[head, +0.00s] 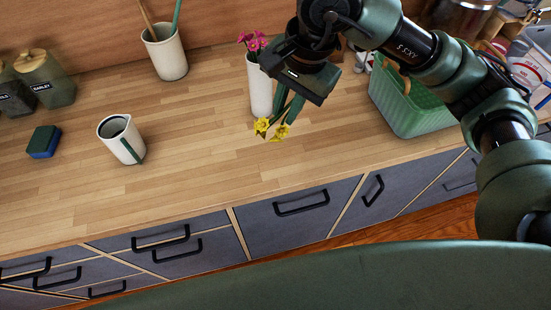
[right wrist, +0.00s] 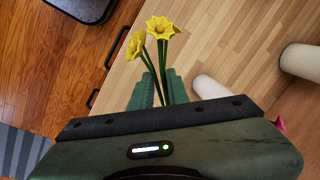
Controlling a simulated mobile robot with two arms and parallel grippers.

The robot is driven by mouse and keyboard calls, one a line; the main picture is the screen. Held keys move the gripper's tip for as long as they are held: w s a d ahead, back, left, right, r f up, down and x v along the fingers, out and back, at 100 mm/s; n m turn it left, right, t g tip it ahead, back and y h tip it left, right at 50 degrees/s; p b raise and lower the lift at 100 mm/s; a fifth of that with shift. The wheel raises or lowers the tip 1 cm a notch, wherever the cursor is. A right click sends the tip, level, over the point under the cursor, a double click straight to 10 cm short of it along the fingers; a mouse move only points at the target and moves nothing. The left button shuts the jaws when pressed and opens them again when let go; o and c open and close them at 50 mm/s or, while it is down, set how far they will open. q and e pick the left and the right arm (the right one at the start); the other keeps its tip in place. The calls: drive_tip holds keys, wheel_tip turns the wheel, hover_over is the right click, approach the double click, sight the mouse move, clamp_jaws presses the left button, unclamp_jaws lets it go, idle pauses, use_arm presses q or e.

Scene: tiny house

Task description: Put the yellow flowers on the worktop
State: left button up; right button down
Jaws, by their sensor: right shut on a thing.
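The yellow flowers (head: 271,128) have two blooms and green stems. My right gripper (head: 287,107) is shut on their stems, with the blooms pointing down toward the front of the wooden worktop (head: 200,180). In the right wrist view the yellow flowers (right wrist: 152,38) stick out beyond the green fingers of my right gripper (right wrist: 159,90), over the worktop near its front edge. I cannot tell how far the blooms are above the surface. My left gripper is not in view.
A white vase (head: 260,92) with pink flowers (head: 252,42) stands just behind my gripper. A green basket (head: 410,110) is to the right. A white jug (head: 122,140), a blue-green sponge (head: 43,142) and a utensil pot (head: 165,55) are left. The front middle worktop is clear.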

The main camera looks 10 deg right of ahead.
wheel_tip(320, 180, down, 7)
drive_tip(key=p, duration=0.3)
hover_over(282, 166)
drive_tip(key=f, duration=0.7)
drive_tip(key=shift+s+d, duration=0.25)
drive_tip(key=shift+d, duration=0.05)
wheel_tip(282, 166, down, 4)
drive_tip(key=shift+r+p, duration=0.1)
drive_tip(key=shift+p, duration=0.4)
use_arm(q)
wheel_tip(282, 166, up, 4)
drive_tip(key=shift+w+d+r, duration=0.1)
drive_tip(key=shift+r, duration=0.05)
use_arm(e)
drive_tip(key=shift+f, duration=0.25)
drive_tip(key=c, duration=1.4)
unclamp_jaws()
drive_tip(key=shift+o, duration=0.2)
